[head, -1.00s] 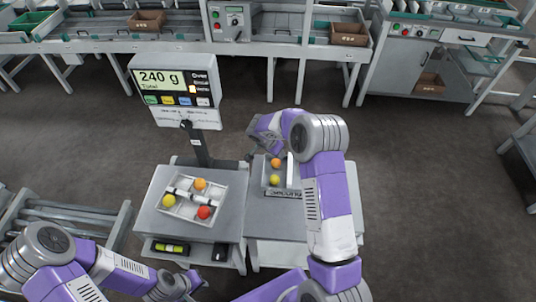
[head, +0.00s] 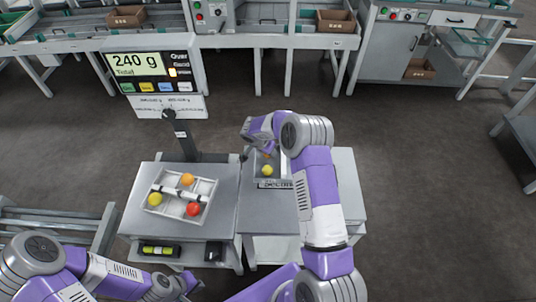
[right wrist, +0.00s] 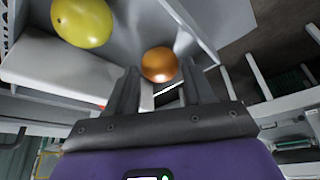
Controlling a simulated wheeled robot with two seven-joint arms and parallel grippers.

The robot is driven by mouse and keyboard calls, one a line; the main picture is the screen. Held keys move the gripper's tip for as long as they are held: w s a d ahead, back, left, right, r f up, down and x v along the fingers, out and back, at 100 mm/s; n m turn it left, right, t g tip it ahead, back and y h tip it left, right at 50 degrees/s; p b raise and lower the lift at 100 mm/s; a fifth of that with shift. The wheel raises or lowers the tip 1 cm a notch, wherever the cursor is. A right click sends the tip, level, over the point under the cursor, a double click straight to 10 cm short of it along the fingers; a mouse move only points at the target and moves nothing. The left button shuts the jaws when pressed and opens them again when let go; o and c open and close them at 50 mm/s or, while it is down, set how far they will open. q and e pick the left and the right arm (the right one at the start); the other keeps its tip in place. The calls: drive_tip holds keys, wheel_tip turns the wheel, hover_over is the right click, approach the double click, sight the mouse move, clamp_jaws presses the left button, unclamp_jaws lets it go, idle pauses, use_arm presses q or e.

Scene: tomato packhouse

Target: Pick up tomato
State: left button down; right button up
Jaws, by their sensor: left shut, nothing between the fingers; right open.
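An orange tomato (right wrist: 159,65) lies in the small grey tray (head: 284,168) on the right table. In the right wrist view it shows just past and between the fingertips of my right gripper (right wrist: 163,82), which is open. In the head view my right gripper mostly hides this tomato. A yellow tomato (head: 267,170) lies in the same tray, nearer the front; it also shows in the right wrist view (right wrist: 82,22). A divided white tray (head: 160,211) on the scale holds an orange tomato (head: 187,179), a yellow one (head: 154,199) and a red one (head: 193,209). My left gripper (head: 186,284) is shut and empty.
The scale display (head: 142,68) reads 240 g, with an amber light lit beside it. Its post stands behind the divided tray. The right table (head: 345,190) is bare to the right of my arm. A conveyor with brown boxes (head: 336,21) runs along the back.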

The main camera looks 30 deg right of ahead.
drive_tip(key=shift+x, duration=0.75)
drive_tip(key=c, duration=0.4)
drive_tip(key=shift+r, duration=0.1)
